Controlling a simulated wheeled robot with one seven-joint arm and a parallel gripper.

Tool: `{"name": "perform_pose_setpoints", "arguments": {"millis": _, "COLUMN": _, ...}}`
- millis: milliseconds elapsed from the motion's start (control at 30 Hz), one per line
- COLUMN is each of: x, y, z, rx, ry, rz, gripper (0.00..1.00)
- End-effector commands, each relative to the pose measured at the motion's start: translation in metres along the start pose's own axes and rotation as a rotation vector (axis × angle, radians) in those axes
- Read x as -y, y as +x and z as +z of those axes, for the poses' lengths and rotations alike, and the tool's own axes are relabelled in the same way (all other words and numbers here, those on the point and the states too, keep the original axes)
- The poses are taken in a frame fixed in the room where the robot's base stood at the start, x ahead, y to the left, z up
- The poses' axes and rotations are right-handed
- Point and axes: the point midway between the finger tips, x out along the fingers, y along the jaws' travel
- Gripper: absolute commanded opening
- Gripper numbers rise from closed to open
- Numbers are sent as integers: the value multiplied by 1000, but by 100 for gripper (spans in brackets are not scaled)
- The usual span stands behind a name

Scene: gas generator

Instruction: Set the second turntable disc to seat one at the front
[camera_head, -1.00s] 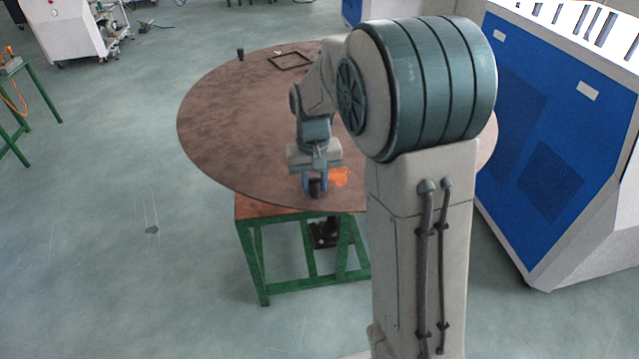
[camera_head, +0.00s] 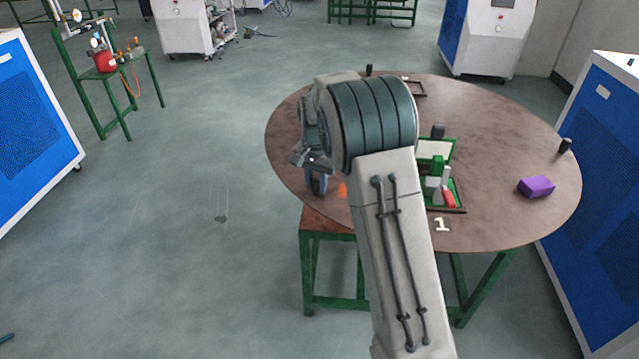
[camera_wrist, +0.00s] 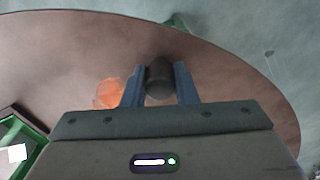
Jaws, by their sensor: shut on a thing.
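The brown round disc (camera_head: 500,215) lies on a green-legged stand, the only such disc in view. A white numeral 1 (camera_head: 442,224) shows at its front rim, just before a dark-framed tray (camera_head: 455,209) with a green-and-white kit. My gripper (camera_head: 317,186) is at the disc's left front rim. In the wrist view, its blue fingers are shut around an upright black peg (camera_wrist: 159,80) at the rim. An orange patch (camera_wrist: 109,93) lies beside the peg, also visible in the head view (camera_head: 343,190). My arm hides part of the disc's middle and left.
A purple block (camera_head: 537,187) sits at the disc's right. Other black pegs stand at the right rim (camera_head: 565,145) and back rim (camera_head: 369,70). An empty dark frame (camera_head: 424,90) lies at the back. A blue-and-white cabinet (camera_head: 610,190) stands close on the right. Floor at left is open.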

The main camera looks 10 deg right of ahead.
Motion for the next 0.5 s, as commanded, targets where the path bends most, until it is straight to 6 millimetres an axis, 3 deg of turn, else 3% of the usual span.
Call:
{"name": "perform_pose_setpoints", "arguments": {"millis": 133, "x": -1, "y": -1, "z": -1, "rx": -4, "ry": 2, "rz": 1, "gripper": 0}}
{"name": "perform_pose_setpoints", "arguments": {"millis": 167, "x": -1, "y": -1, "z": -1, "rx": -4, "ry": 2, "rz": 1, "gripper": 29}}
{"name": "perform_pose_setpoints", "arguments": {"millis": 233, "x": -1, "y": -1, "z": -1, "rx": -4, "ry": 1, "rz": 1, "gripper": 48}}
{"name": "perform_pose_setpoints", "arguments": {"millis": 500, "x": 2, "y": -1, "z": 1, "rx": -2, "ry": -5, "rz": 0, "gripper": 48}}
